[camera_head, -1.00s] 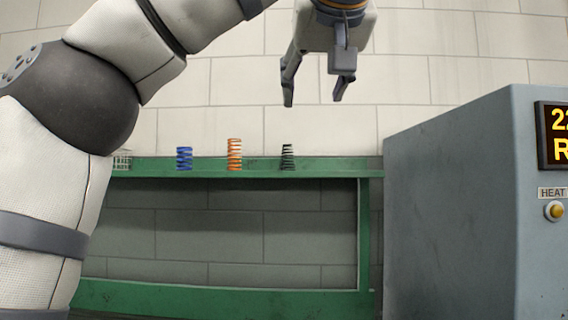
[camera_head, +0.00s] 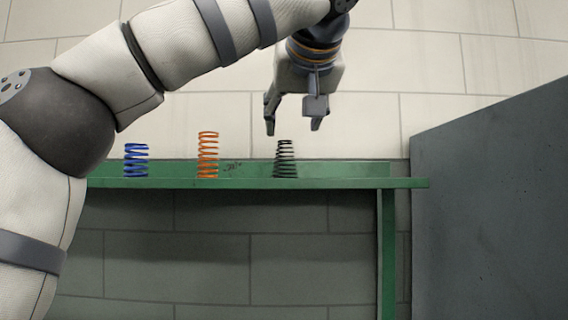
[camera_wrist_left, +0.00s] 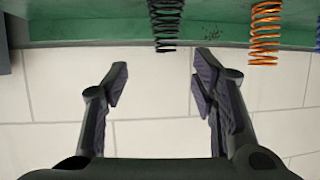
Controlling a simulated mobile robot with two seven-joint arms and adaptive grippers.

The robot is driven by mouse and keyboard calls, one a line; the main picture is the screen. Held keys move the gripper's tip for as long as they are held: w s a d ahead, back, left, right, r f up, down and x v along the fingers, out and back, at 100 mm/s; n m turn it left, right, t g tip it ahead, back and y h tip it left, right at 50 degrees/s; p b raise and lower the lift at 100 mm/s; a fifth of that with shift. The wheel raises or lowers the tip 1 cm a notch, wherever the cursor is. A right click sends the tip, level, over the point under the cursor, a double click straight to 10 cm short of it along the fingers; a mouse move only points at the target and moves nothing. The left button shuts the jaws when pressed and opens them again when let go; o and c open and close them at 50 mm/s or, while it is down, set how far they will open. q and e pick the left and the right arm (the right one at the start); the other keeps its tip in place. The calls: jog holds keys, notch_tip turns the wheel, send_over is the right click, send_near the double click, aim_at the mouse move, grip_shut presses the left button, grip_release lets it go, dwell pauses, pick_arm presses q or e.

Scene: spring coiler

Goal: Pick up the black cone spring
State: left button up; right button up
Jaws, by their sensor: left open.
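The black cone spring (camera_head: 285,160) stands upright on the green shelf (camera_head: 340,183), narrow end up. In the left wrist view the black cone spring (camera_wrist_left: 166,24) shows at the top, ahead of and between the finger lines. My left gripper (camera_head: 294,127) is open and empty, pointing down just above the spring's top in the head view. In the left wrist view its spread fingers (camera_wrist_left: 160,75) stop short of the spring, with no contact visible. My right gripper does not show.
An orange spring (camera_head: 208,155) and a blue spring (camera_head: 136,160) stand to the left on the same shelf. The orange one also shows in the left wrist view (camera_wrist_left: 264,34). A grey machine cabinet (camera_head: 495,200) stands at the right. A tiled wall is behind.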

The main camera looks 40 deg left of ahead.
aim_at(285, 141)
pick_arm(q)
jog(key=x, duration=0.7)
jog(key=shift+s+a+f+b, duration=0.15)
jog(key=shift+a+f+b, duration=0.15)
jog(key=shift+a+f, duration=0.1)
jog(key=shift+r, duration=0.15)
jog(key=shift+s+d, duration=0.1)
jog(key=c, duration=0.5)
grip_shut()
